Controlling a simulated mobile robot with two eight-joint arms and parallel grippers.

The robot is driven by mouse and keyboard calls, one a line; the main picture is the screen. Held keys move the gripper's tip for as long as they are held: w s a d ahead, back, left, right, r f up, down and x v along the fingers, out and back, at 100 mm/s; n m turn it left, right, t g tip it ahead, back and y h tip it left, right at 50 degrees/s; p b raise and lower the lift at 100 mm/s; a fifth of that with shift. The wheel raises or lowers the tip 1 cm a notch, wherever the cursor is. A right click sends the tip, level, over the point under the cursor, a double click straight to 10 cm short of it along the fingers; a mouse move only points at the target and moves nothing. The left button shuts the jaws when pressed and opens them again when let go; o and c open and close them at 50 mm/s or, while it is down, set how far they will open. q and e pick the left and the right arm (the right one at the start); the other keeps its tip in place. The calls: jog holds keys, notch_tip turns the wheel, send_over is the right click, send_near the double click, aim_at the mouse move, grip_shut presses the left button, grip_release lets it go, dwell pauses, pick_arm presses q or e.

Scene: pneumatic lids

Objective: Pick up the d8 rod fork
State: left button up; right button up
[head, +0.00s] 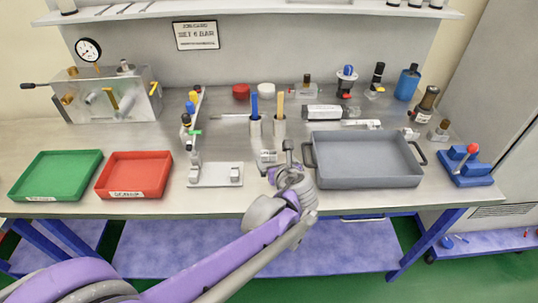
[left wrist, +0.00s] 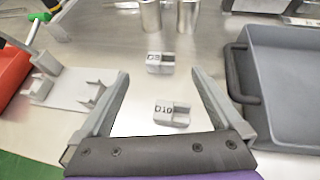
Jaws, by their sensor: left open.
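The d8 rod fork, a small grey notched block marked D8 (left wrist: 160,63), lies flat on the bench in the left wrist view, and it also shows in the head view (head: 267,156). A similar block marked D10 (left wrist: 172,114) lies nearer. My left gripper (left wrist: 160,73) is open and empty. In the wrist view the D10 block lies between its fingers and the D8 block lies near the line of the fingertips. In the head view the left gripper (head: 280,162) partly covers the blocks' area. My right gripper is not in view.
A grey tray (head: 368,184) with dark handles stands close on the right. A metal plate with brackets (head: 215,181) is on the left. Two metal cups (head: 279,133) stand behind the blocks. Red (head: 133,193) and green (head: 52,196) trays are farther left.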

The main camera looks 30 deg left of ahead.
aim_at(269, 154)
pick_arm(q)
jog(key=x, duration=0.9)
jog(key=shift+d+f, duration=0.1)
jog(key=shift+f, duration=0.15)
jog(key=shift+s, duration=0.1)
jog(key=shift+c, duration=0.3)
grip_shut()
